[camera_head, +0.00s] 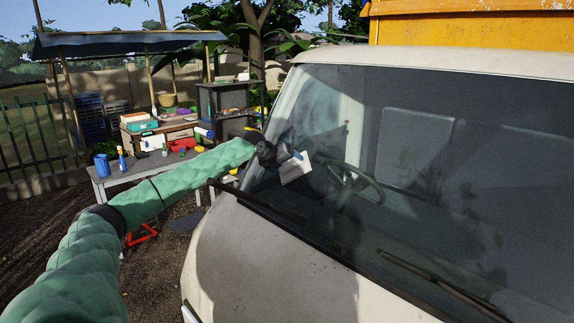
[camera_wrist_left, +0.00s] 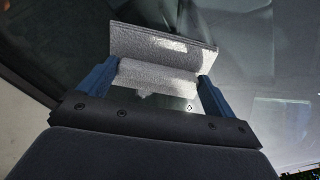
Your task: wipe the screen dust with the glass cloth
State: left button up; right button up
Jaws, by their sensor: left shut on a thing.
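My left gripper (camera_head: 288,154) is at the left side of the truck's windshield (camera_head: 420,190). It is shut on the glass cloth (camera_head: 296,168), a pale flat piece close to the glass; I cannot tell whether it touches. In the left wrist view the cloth (camera_wrist_left: 162,48) looks grey and textured, with its thicker part between the two blue fingers of the gripper (camera_wrist_left: 155,85). Hazy, dusty patches (camera_head: 318,110) show on the upper left of the windshield. My right gripper is not in view.
Black wipers (camera_head: 285,225) lie along the windshield's lower edge above the pale hood (camera_head: 260,265). A grey table (camera_head: 140,172) with a blue cup (camera_head: 102,165) and bottles stands at the left, near a stall with a blue canopy (camera_head: 130,42).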

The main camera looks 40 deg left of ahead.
pick_arm(q)
jog(key=shift+s+d, duration=0.25)
jog(key=shift+d, duration=2.9)
jog(key=shift+s+d, duration=0.3)
jog(key=shift+d, duration=2.85)
jog(key=shift+s+d, duration=0.25)
jog(key=shift+d, duration=2.9)
jog(key=shift+r, duration=0.1)
jog(key=v, duration=0.6)
jog(key=v, duration=0.3)
